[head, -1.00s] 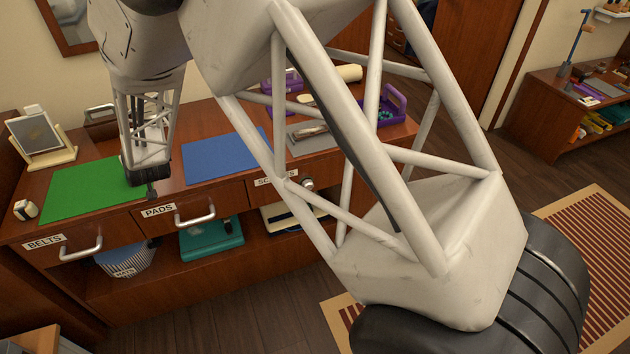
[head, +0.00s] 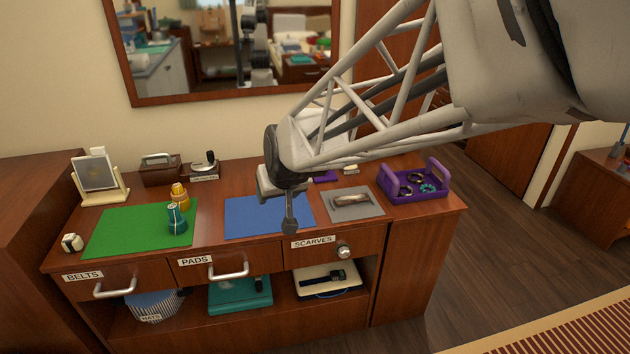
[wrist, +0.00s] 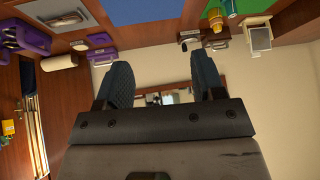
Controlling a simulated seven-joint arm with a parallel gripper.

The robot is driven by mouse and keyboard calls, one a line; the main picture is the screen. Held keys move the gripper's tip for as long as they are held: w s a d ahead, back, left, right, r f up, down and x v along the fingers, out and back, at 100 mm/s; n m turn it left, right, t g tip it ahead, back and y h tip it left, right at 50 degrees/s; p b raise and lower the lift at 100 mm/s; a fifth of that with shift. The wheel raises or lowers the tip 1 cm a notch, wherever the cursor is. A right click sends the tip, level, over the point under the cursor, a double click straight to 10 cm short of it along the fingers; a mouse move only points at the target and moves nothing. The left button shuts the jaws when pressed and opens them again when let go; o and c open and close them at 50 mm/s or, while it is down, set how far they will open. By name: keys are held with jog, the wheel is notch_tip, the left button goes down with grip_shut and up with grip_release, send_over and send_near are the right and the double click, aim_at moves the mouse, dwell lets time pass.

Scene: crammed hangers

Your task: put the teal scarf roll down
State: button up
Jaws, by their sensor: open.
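The teal scarf roll (head: 177,218) stands upright near the right edge of the green mat (head: 125,232) on the dresser top. A yellow roll (head: 180,196) stands just behind it. My gripper (head: 290,222) is to the right of the teal roll, over the blue mat, and apart from it. In the wrist view my gripper's two fingers (wrist: 164,84) are spread, with nothing between them.
The blue mat (head: 250,218) looks bare where visible. A framed stand (head: 97,178) and small boxes line the back left. Labelled drawers are below.

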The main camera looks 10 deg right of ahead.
jog(key=s+d+r+m+g+h, duration=0.1)
jog(key=s+d, duration=0.5)
jog(key=s, duration=0.6)
jog(key=s+d+r+m+g+h, duration=0.1)
jog(key=s+d+g, duration=0.2)
jog(key=s, duration=1)
jog(key=d, duration=0.3)
